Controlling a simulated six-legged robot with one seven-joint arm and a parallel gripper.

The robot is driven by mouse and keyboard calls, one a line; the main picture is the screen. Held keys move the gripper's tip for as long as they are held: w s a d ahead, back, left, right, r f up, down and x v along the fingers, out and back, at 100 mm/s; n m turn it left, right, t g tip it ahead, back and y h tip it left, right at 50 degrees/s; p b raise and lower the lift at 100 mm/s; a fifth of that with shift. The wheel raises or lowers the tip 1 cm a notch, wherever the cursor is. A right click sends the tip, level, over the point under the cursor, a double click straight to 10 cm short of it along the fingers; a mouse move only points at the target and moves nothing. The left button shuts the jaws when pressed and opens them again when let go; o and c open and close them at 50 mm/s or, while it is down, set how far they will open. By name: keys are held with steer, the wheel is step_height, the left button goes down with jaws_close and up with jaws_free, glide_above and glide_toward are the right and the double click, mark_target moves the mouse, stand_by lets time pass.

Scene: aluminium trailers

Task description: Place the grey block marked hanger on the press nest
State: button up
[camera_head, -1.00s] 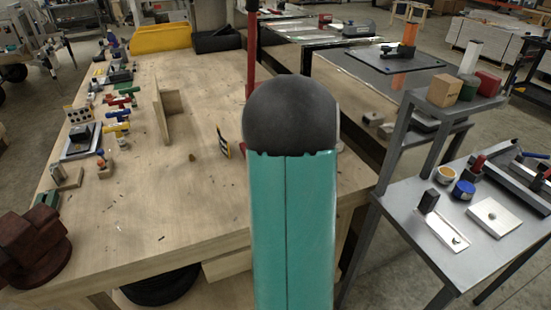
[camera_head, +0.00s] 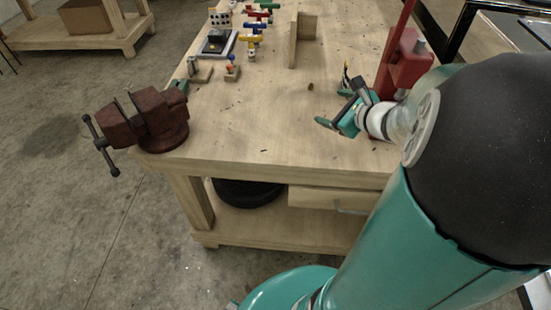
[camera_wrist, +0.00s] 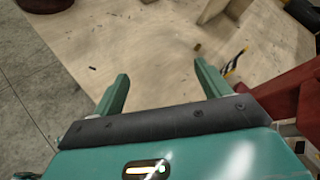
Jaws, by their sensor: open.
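My gripper (camera_head: 338,104) is over the bench top near its front right, beside a red press-like stand (camera_head: 404,62). In the wrist view, its two teal fingers are spread wide (camera_wrist: 162,74), with only bare wood between them. The red stand also shows at the right edge of the wrist view (camera_wrist: 288,94). Its nest cannot be made out, and my arm covers part of that area. No block with a readable hanger mark shows. A small grey piece (camera_head: 192,66) stands on wood at the bench's left side, but I cannot tell what it is.
A dark red vise (camera_head: 150,122) sits on the front left corner. A black-and-yellow striped piece (camera_wrist: 234,63) stands close to the red stand. An upright wooden bracket (camera_head: 294,42) and several coloured clamps (camera_head: 252,38) are farther back. The middle of the bench top (camera_head: 260,110) is mostly clear.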

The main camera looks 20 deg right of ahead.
steer(key=s+a+r+n+g+y, duration=0.1)
steer(key=s+a+n+g+y, duration=0.15)
steer(key=a+n, duration=0.65)
steer(key=s+a+r+n+g+y, duration=0.1)
steer(key=s+a+r+n+g, duration=0.15)
steer(key=a+n, duration=0.65)
steer(key=s+a+r+n+g+h, duration=0.1)
steer(key=s+a+n+g+h, duration=0.1)
steer(key=s+a+n+h, duration=0.3)
steer(key=s+n, duration=0.3)
steer(key=n, duration=0.3)
steer(key=shift+s+a+r, duration=0.15)
steer(key=shift+a+r, duration=0.05)
steer(key=shift+r, duration=0.15)
